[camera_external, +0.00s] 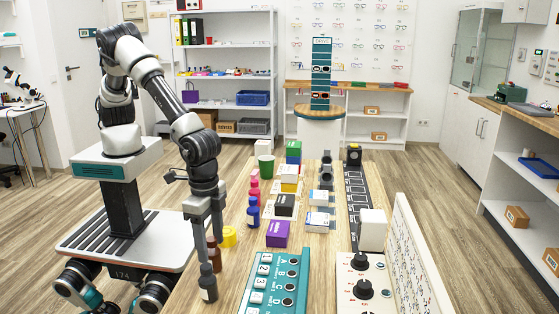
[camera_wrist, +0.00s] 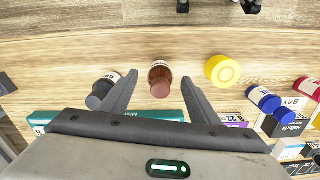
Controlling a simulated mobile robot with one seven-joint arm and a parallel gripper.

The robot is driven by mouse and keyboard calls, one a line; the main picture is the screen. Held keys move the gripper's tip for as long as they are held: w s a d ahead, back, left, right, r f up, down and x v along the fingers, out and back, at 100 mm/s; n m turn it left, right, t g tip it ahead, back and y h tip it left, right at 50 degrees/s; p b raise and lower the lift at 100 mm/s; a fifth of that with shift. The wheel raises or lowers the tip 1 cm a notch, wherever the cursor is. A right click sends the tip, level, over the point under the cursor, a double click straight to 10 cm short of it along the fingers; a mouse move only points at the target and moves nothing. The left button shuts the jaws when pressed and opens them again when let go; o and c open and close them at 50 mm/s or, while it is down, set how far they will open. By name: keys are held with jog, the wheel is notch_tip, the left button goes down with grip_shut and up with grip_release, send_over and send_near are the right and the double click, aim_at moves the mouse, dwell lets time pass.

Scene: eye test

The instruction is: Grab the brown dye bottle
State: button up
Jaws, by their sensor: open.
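The brown dye bottle (camera_wrist: 160,84) has a brown cap and a white label. In the wrist view it stands on the wooden table between the two spread fingers of my gripper (camera_wrist: 160,77), with a gap on each side. In the external view the brown bottle (camera_external: 214,256) is partly hidden behind a finger of my gripper (camera_external: 210,250), which is low over the table's left edge. My gripper is open, pointing down and empty.
A dark bottle (camera_wrist: 103,90) stands just outside the left finger. A yellow round container (camera_wrist: 222,70) is right of the other finger. Beyond it are a blue bottle (camera_wrist: 264,99) and a red bottle (camera_wrist: 307,88). A teal lettered panel (camera_external: 275,280) lies nearby.

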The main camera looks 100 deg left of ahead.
aim_at(213, 252)
notch_tip(213, 252, down, 3)
jog(key=shift+w+f, duration=0.15)
jog(key=shift+f, duration=0.05)
jog(key=shift+r, duration=0.1)
jog(key=c, duration=1.2)
